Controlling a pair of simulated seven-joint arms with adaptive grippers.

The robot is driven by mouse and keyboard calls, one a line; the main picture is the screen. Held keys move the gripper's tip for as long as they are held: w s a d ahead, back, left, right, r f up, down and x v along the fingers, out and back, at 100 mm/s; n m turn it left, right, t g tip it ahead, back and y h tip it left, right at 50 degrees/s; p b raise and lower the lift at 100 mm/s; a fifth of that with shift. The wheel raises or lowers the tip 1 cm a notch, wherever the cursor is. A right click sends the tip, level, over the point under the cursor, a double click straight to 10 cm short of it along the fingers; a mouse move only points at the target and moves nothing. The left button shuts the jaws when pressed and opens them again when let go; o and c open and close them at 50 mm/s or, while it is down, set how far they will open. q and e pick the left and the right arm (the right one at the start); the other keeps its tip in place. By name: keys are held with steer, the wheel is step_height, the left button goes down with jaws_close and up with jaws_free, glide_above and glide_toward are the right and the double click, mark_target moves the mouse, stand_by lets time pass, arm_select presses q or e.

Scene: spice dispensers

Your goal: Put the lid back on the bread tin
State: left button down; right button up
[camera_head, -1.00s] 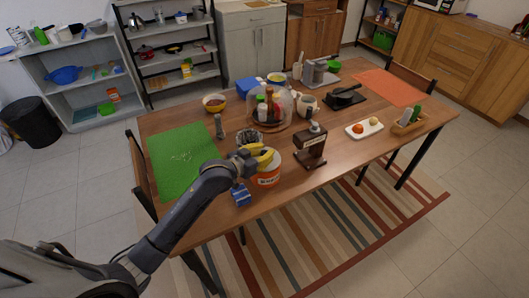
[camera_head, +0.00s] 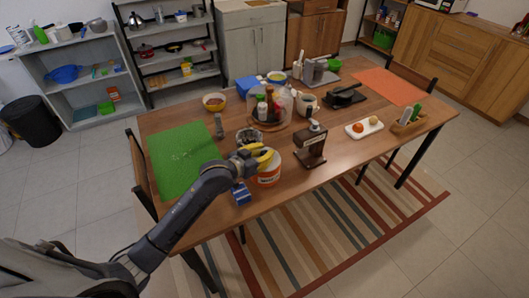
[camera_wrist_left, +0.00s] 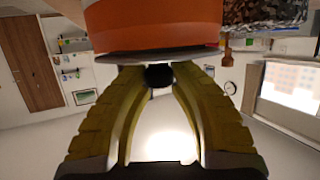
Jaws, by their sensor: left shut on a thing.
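The bread tin (camera_head: 268,180), white and orange with lettering, stands near the table's front edge; its orange side (camera_wrist_left: 150,28) fills the top of the left wrist view. The lid (camera_wrist_left: 155,55) is a thin grey disc with a round black knob (camera_wrist_left: 158,76). My left gripper (camera_head: 265,158) is at the tin's top. Its yellow fingers are shut on the knob, as the left wrist view shows (camera_wrist_left: 158,80). The lid lies flat against or very close to the tin's rim; I cannot tell whether a gap is left. In the head view the gripper mostly hides the lid. My right gripper is not in view.
A blue box (camera_head: 241,194) stands left of the tin, and a dark wire-like bowl (camera_head: 249,136) behind it. A brown dispenser (camera_head: 312,146) stands to the right. A glass dome (camera_head: 270,105) covers bottles farther back. The green mat (camera_head: 180,158) is mostly clear.

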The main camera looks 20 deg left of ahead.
arm_select(q)
steer(key=c, duration=1.1)
jaws_free()
steer(key=v, duration=1.2)
